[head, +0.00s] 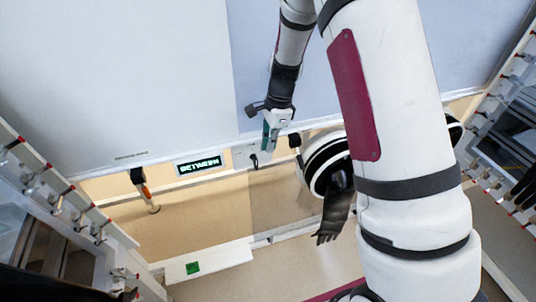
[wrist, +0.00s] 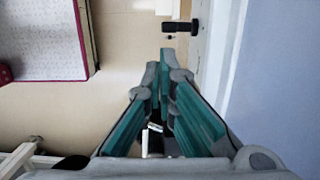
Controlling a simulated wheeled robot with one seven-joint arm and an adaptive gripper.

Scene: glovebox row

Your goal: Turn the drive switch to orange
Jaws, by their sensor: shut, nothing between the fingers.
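My gripper (head: 268,147) is at the front panel's lower edge in the head view. Its teal fingers are shut and empty; in the wrist view the closed fingertips (wrist: 164,58) point at the upper middle. A small black knob, which looks like the drive switch (head: 254,161), sits on a pale plate just left of and below the fingertips. In the wrist view a black knob (wrist: 180,27) sticks out from the white panel beyond the fingertips, apart from them. A lit display (head: 200,165) left of the switch reads BETWEEN. No orange mark at the switch is readable.
A black and orange handle (head: 143,189) hangs farther left. A black glove (head: 338,205) hangs from a round white port right of my gripper. A green marker (head: 192,267) lies on a white ledge below. Racks with red-tipped pegs (head: 55,200) line both sides.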

